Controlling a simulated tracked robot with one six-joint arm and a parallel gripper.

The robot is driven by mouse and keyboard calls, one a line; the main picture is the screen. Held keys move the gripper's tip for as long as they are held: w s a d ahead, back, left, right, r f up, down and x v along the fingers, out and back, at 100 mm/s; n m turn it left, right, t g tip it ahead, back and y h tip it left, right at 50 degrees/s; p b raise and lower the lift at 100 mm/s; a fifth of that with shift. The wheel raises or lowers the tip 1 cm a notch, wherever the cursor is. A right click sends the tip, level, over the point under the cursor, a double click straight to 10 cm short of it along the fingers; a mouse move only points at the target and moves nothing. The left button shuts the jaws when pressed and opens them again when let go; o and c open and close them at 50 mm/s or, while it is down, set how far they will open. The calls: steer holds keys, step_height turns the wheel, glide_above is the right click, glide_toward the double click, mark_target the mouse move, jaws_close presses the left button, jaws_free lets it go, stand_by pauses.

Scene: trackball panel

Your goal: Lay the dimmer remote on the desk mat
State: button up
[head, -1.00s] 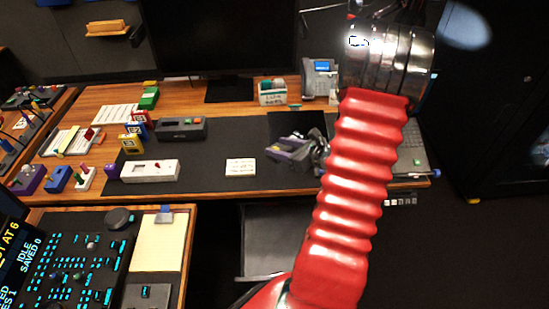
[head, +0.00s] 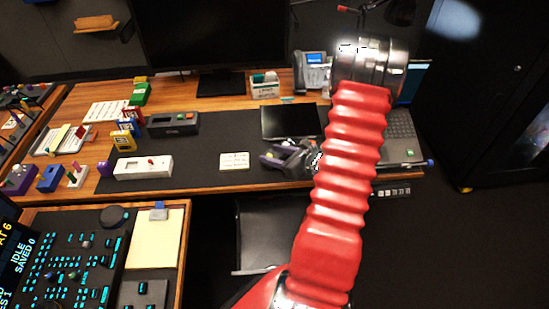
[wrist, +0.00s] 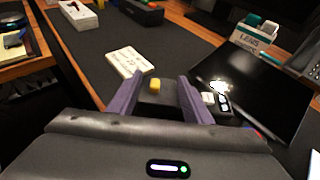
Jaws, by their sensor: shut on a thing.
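The dark desk mat (head: 205,150) covers the middle of the wooden desk. It also shows in the wrist view (wrist: 86,59). My gripper (wrist: 157,98) has purple fingers and is shut on a dark block with a yellow button (wrist: 154,86), which I take to be the dimmer remote. Part of the block is hidden behind the fingers and the gripper body. In the head view my gripper (head: 272,159) is over the right part of the mat, and the red arm hides some of it. I cannot tell whether the remote touches the mat.
A white card (head: 234,161) lies on the mat left of my gripper. A black tablet (head: 290,121) is behind it, and a laptop (head: 398,130) stands to the right. A white slider box (head: 143,167) and a grey button box (head: 173,124) lie left. The mat between is clear.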

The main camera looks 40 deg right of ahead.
steer(key=shift+f, duration=1.05)
steer(key=o, duration=1.1)
steer(key=a+v, duration=0.1)
steer(key=v, duration=1.1)
steer(key=shift+d, duration=0.45)
steer(key=shift+a, duration=0.1)
